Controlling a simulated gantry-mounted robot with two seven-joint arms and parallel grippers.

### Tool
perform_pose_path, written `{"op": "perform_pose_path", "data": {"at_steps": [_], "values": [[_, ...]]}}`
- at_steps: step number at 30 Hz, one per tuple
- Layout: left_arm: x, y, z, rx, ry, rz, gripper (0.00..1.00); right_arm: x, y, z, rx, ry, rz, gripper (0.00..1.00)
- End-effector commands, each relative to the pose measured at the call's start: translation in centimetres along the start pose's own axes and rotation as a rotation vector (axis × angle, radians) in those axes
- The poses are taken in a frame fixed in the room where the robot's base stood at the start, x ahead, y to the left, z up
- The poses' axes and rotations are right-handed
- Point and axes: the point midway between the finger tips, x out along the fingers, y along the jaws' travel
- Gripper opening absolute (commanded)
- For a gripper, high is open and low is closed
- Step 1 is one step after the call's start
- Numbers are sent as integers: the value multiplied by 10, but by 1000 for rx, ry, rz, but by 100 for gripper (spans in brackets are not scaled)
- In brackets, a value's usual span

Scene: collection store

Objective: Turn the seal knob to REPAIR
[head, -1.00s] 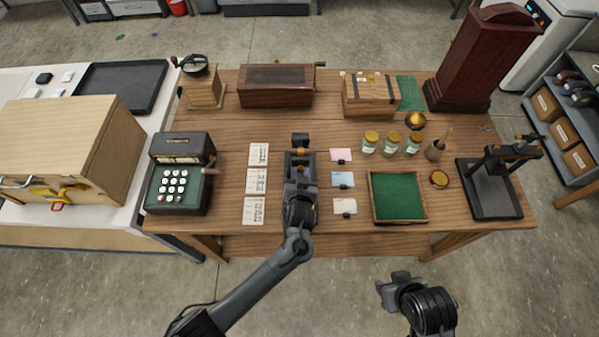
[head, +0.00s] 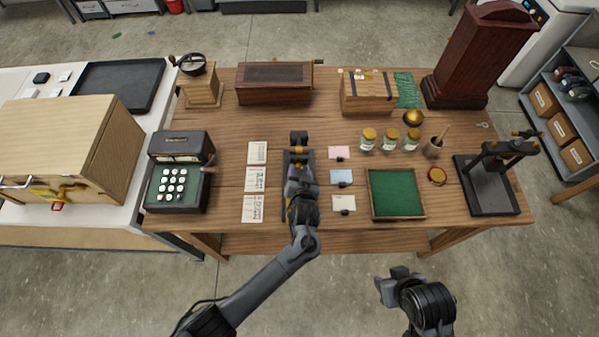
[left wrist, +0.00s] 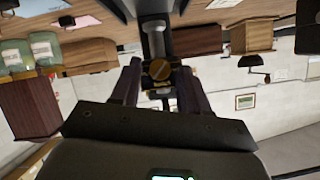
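A dark upright device (head: 299,138) with a small brass part stands mid-table, largely covered by my left arm in the head view. The left wrist view shows a round brass knob (left wrist: 160,69) with a slanted dark slot across its face. I take it for the seal knob; no REPAIR marking is legible. My left gripper (left wrist: 160,82) has its two dark fingers apart, one on each side of the knob, with gaps that look clear. In the head view the left gripper (head: 299,172) is just in front of the device. My right gripper (head: 391,283) hangs in front of the table; its finger opening is unclear.
Printed cards (head: 255,180) lie left of the device and small coloured cards (head: 342,178) lie right. A green-lined tray (head: 423,205), jars (head: 390,140) and a black press (head: 490,190) stand farther right. A keyed machine (head: 178,190) stands left.

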Motion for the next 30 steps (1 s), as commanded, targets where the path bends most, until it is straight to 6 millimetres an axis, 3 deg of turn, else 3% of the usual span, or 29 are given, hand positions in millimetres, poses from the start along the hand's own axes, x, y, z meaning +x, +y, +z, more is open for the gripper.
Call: {"op": "perform_pose_path", "data": {"at_steps": [14, 30], "values": [[-8, 0, 0, -1, 1, 1, 51, -2, 1, 0, -3, -1, 2, 43], [-90, 0, 0, -2, -1, 2, 51, -13, 3, -3, -9, -2, 7, 43]]}}
